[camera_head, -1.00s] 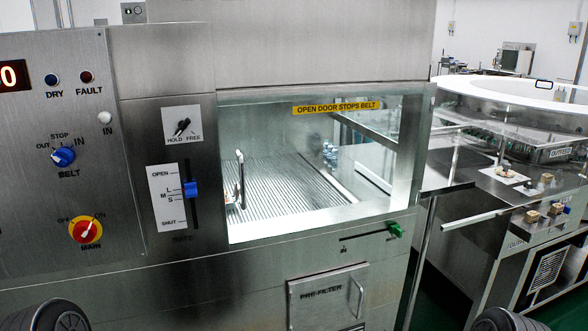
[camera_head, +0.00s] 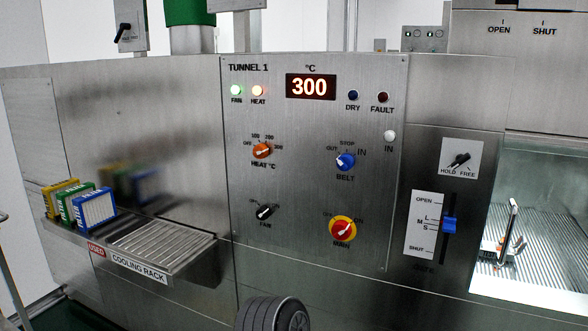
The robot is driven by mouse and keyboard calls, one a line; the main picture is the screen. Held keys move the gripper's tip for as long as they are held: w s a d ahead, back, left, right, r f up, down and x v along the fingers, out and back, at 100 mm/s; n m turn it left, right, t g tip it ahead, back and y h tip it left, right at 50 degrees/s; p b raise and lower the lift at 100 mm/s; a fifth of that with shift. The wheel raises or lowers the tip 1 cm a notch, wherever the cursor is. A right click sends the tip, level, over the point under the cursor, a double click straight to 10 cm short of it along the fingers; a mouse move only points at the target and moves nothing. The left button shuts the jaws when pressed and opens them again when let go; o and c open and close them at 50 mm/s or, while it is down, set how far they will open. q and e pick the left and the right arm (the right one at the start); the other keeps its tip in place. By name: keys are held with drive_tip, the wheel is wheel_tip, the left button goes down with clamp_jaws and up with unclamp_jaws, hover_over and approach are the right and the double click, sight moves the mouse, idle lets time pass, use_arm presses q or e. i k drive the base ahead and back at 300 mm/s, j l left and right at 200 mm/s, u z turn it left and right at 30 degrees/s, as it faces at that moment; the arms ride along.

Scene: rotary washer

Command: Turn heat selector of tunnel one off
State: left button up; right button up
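The heat selector is an orange knob (camera_head: 262,151) marked HEAT °C on the tunnel 1 panel (camera_head: 300,250), left of centre. Its scale has 100, 200 and 300 around it. The knob's pointer is too small to read surely. The red display (camera_head: 310,87) above reads 300. The green FAN lamp (camera_head: 236,90) and the HEAT lamp (camera_head: 257,90) are lit. Neither of my grippers is in view. A dark ribbed rounded part at the bottom edge looks like part of my own arm.
Near the heat selector are the black fan knob (camera_head: 265,212), blue belt knob (camera_head: 346,161) and red-yellow main switch (camera_head: 342,229). A cooling rack (camera_head: 190,246) juts out at lower left, with coloured filter-like blocks (camera_head: 80,205) at its left end. A blue gate slider (camera_head: 449,224) is at right.

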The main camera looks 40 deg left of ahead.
sight(261, 151)
drive_tip(key=u, duration=1.2)
